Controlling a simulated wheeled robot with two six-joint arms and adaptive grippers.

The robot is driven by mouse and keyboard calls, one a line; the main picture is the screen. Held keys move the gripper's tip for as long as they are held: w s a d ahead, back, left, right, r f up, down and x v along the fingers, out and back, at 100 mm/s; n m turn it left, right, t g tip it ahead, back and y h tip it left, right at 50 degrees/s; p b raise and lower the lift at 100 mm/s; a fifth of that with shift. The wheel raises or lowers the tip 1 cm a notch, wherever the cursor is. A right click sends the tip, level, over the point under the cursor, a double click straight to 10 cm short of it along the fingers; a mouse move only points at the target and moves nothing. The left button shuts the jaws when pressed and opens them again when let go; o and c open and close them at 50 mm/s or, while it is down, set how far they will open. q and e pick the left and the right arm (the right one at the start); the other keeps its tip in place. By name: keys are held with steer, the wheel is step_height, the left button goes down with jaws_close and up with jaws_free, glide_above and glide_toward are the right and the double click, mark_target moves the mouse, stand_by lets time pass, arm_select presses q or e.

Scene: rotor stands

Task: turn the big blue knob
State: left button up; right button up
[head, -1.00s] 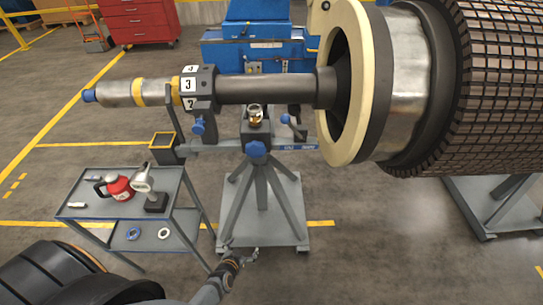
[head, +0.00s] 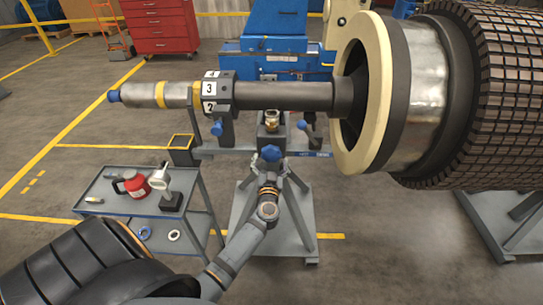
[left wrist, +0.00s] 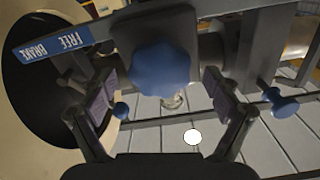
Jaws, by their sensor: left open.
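The big blue knob (head: 271,153) sits on the front of the rotor stand, below the shaft. In the left wrist view the big blue knob (left wrist: 162,77) is large and lobed, between the open fingers. My left gripper (head: 269,172) reaches up from below to just in front of the knob. In the left wrist view my left gripper (left wrist: 158,100) is open, one finger on each side of the knob, with a visible gap on both sides. The far side of the knob is hidden. My right gripper is not in view.
Smaller blue knobs flank it, at left (head: 217,129) and right (head: 302,124). A label reading FREE and BRAKE (left wrist: 55,42) shows in the left wrist view. The rotor (head: 475,90) fills the right.

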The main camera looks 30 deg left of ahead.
mark_target(271, 158)
arm_select(q)
steer(key=shift+x, duration=1.55)
steer(key=shift+d, duration=0.1)
steer(key=c, duration=1.2)
